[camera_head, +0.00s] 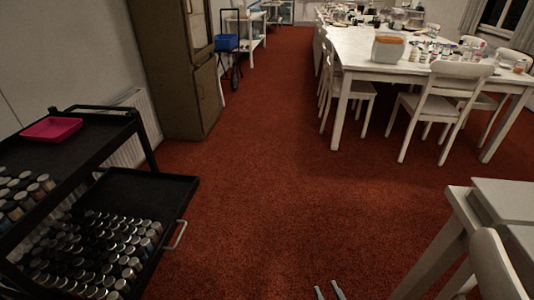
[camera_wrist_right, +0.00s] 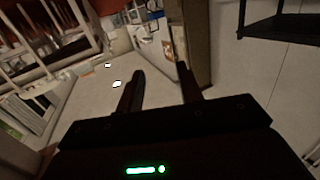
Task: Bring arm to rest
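My right gripper (camera_head: 329,291) shows at the bottom edge of the head view, only its two fingertips in frame, with a gap between them. In the right wrist view the right gripper (camera_wrist_right: 160,88) has its two dark fingers spread apart with nothing between them. It is over open red carpet (camera_head: 270,200), apart from any furniture. My left gripper does not show in either view.
A black shelf cart (camera_head: 165,190) with rows of jars and a pink tray (camera_head: 51,129) stands at the left. A brown cabinet (camera_head: 175,90) is behind it. A long white table (camera_head: 375,58) with white chairs (camera_head: 440,105) is at the right. A white table corner (camera_head: 500,195) is close at lower right.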

